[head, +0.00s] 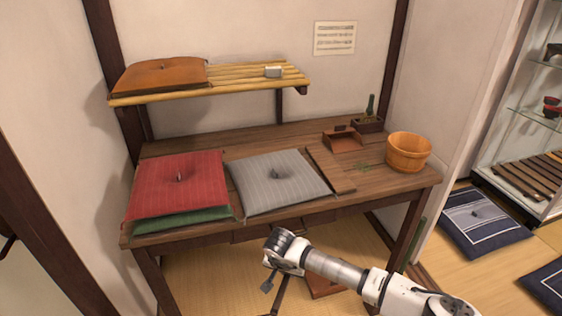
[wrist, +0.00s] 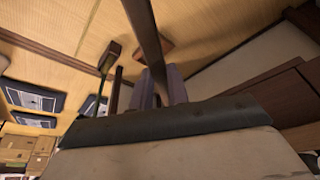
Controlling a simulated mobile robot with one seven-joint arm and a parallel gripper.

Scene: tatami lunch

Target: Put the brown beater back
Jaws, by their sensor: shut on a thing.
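The brown beater shows as a dark brown bar (wrist: 146,40) in the wrist view, running from the top edge down between the jaws of my gripper (wrist: 160,88). My gripper is shut on it. In the head view my gripper (head: 269,284) hangs in front of the table's front edge, low and near the middle. A thin brown stick (head: 281,295), which looks like the same beater, slants down below it. The beater's far end is out of view, and its grasped part is mostly hidden by the jaws.
The wooden table (head: 290,215) carries red (head: 178,185) and grey (head: 278,180) cushions, a wooden bucket (head: 408,152) and a small dustpan-like box (head: 343,139). A green stick (head: 416,245) stands by its right leg. A brown tray-like thing (head: 325,286) is on the floor underneath.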

